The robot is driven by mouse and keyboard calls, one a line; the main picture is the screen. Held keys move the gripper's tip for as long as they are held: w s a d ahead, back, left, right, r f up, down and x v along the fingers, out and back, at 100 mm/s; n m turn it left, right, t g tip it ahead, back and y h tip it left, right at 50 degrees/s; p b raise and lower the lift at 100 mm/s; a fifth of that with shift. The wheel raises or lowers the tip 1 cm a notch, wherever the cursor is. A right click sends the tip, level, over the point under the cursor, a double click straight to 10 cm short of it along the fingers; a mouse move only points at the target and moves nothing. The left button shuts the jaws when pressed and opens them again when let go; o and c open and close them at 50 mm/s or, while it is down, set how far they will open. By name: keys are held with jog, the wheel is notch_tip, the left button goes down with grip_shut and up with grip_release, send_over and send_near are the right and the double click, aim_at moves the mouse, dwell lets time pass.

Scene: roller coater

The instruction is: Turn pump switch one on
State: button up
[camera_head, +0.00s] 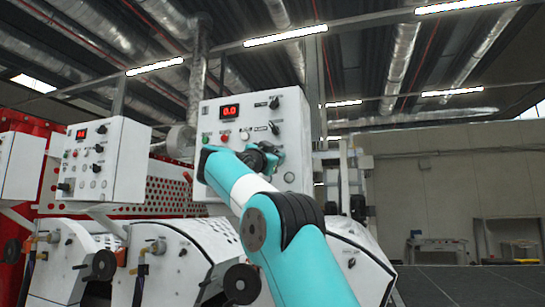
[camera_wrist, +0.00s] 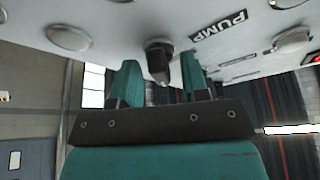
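A white control box (camera_head: 290,155) with a red display stands in the middle of the head view. My teal arm reaches up to its front, and my gripper (camera_head: 266,157) is close to the panel's lower middle. In the wrist view a black knob switch (camera_wrist: 158,62) sticks out of the white panel beside a label reading PUMP (camera_wrist: 219,33). My gripper (camera_wrist: 159,82) has its two teal fingers on either side of this switch, with gaps visible on both sides. The switch's on or off position cannot be told. In the head view my gripper hides that part of the panel.
Round silver fittings (camera_wrist: 71,38) lie near the switch. A similar control box (camera_head: 118,165) stands to the left. White machine housings (camera_head: 190,240) are below.

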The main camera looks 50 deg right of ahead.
jog(key=b+v, duration=0.8)
jog(key=v, duration=0.9)
jog(key=shift+a+b, duration=0.15)
jog(key=shift+b, duration=0.25)
jog(key=shift+s+f, duration=0.1)
jog(key=shift+f, duration=0.05)
